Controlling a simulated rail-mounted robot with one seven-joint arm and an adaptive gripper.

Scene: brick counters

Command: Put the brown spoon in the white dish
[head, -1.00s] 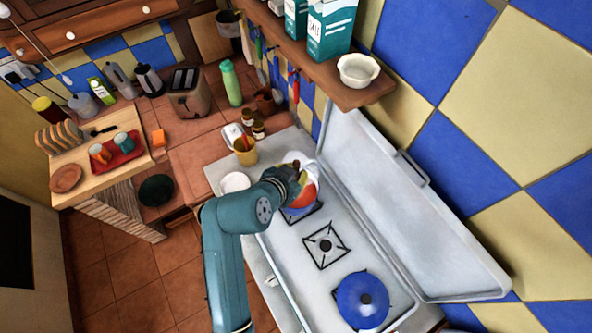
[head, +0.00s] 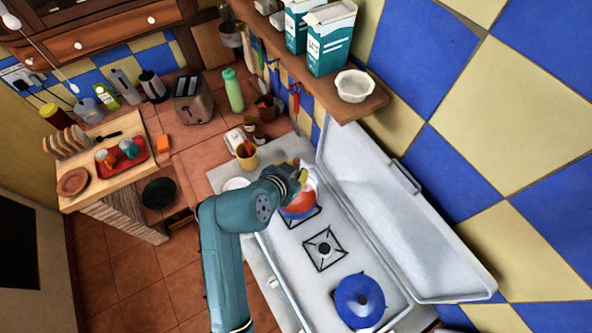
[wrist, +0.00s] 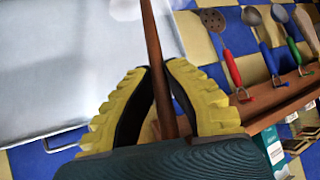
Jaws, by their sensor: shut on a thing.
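My gripper (wrist: 165,100) has ribbed yellow fingers, shut on the brown spoon (wrist: 153,40). Only its thin brown handle shows, standing up between the fingers in the wrist view; its bowl end is out of sight. In the head view my gripper (head: 298,173) is over the far end of the white stove, above a red and blue pot (head: 300,204). I cannot make out the spoon there. A white dish (head: 235,184) lies on the counter left of my gripper, partly hidden by my arm. Another white bowl (head: 354,86) stands on the wall shelf.
The stove's raised white lid (head: 400,215) stands right of my gripper. A blue pot (head: 360,300) sits on the near burner. A yellow cup (head: 247,155) stands beyond the white dish. Hanging utensils (wrist: 260,45) and a shelf (wrist: 285,105) show in the wrist view.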

